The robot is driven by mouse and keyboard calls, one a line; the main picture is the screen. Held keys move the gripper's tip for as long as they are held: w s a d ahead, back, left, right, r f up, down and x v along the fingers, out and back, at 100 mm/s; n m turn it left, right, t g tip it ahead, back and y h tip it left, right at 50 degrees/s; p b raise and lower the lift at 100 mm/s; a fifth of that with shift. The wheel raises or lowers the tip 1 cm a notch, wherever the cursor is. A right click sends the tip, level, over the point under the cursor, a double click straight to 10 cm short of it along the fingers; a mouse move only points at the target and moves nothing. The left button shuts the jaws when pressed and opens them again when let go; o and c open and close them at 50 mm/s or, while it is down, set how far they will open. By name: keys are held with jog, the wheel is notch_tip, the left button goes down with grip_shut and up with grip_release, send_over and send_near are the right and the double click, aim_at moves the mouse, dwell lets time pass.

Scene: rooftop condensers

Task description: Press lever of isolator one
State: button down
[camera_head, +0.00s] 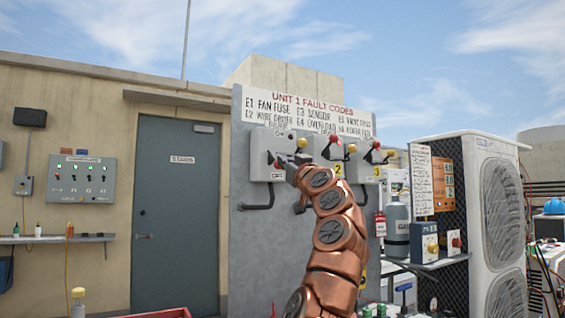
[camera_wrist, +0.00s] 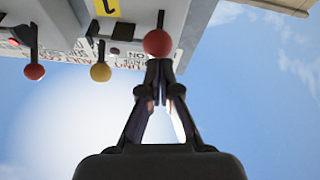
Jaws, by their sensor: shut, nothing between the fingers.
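Isolator one (camera_head: 261,150) is the leftmost grey box on the grey panel, with an OFF label low on its front. Its lever's red ball (camera_wrist: 158,43) shows in the wrist view, where the picture is upside down, beside an ON label. In the head view I cannot make out this red ball behind my gripper. My gripper (camera_head: 282,162) is in front of the box. In the wrist view my gripper (camera_wrist: 160,68) is shut and empty, with its fingertips at the red ball. I cannot tell whether they touch.
Isolator two (camera_head: 329,150) and a third box (camera_head: 363,165) stand to the right, with red-balled levers. A gas cylinder (camera_head: 396,232) and a condenser (camera_head: 478,220) are further right. A grey door (camera_head: 175,220) is left.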

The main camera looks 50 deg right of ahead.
jog(key=shift+w+f, duration=0.3)
jog(key=shift+f, duration=0.2)
jog(key=shift+r, duration=0.1)
jog(key=b+v, duration=1)
jog(key=v, duration=0.2)
jog(key=shift+a+r, duration=0.15)
jog(key=shift+a, duration=0.05)
dwell(0.3)
dwell(0.6)
